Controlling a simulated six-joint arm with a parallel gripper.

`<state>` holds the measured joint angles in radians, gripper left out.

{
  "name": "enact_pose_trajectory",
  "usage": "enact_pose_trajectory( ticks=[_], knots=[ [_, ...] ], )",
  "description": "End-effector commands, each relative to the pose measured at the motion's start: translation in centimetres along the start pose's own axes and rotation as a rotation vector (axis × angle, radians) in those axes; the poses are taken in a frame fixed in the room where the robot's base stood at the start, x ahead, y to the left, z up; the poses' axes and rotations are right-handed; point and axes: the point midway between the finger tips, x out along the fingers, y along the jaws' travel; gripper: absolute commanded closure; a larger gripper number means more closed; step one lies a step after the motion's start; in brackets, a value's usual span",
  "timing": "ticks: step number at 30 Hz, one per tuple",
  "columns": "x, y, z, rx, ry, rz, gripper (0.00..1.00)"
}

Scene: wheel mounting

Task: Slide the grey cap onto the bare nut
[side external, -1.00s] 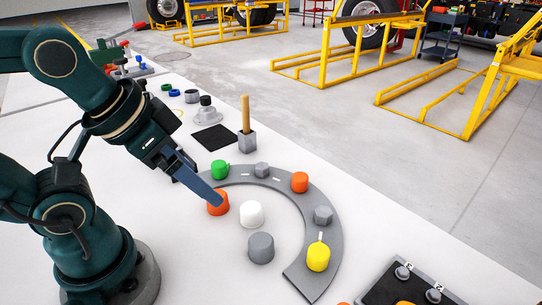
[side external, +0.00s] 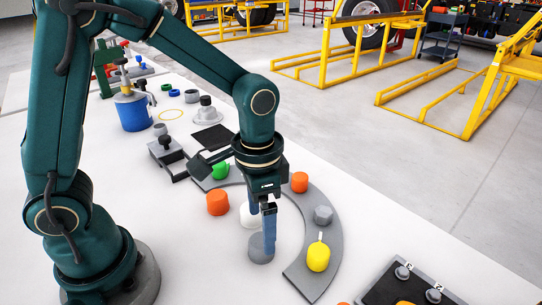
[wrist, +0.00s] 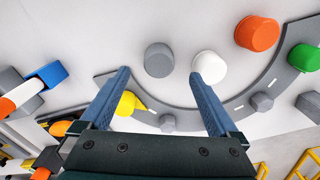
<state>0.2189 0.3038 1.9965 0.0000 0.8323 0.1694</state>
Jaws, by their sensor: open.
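The grey cap (side external: 258,252) stands upright on the white table inside the curved grey strip, partly hidden by my fingers. It shows whole in the wrist view (wrist: 158,60), beyond and between my fingertips. My gripper (side external: 262,243) points down, open and empty, with its blue fingers apart; the wrist view shows both fingers (wrist: 158,74). I cannot tell whether the fingertips reach beside the cap or are still above it. A bare grey hex nut (side external: 323,214) is on the strip between the orange and yellow caps. Another nut (wrist: 262,102) shows on the strip in the wrist view.
A white cap (wrist: 209,66) stands close beside the grey cap. A loose orange cap (side external: 217,203) stands farther left. The strip (side external: 301,277) carries green (side external: 219,168), orange (side external: 299,182) and yellow (side external: 317,257) caps. A dark tray (side external: 385,287) lies at the front right.

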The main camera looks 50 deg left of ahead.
Motion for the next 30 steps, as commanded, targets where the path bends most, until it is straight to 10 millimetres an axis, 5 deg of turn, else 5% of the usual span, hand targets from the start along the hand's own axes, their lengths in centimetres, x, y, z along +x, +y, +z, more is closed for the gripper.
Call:
enact_pose_trajectory(
  ticks=[12, 23, 26, 30],
  knots=[
    [4.6, 0.2, 0.3, 0.005, -0.014, 0.002, 0.04],
    [5.3, 0.2, 0.2, 0.004, -0.009, 0.001, 0.04],
    [5.3, 0.2, 0.2, 0.004, -0.009, 0.001, 0.34],
    [5.2, 0.2, 0.2, 0.004, -0.009, 0.001, 0.88]
  ],
)
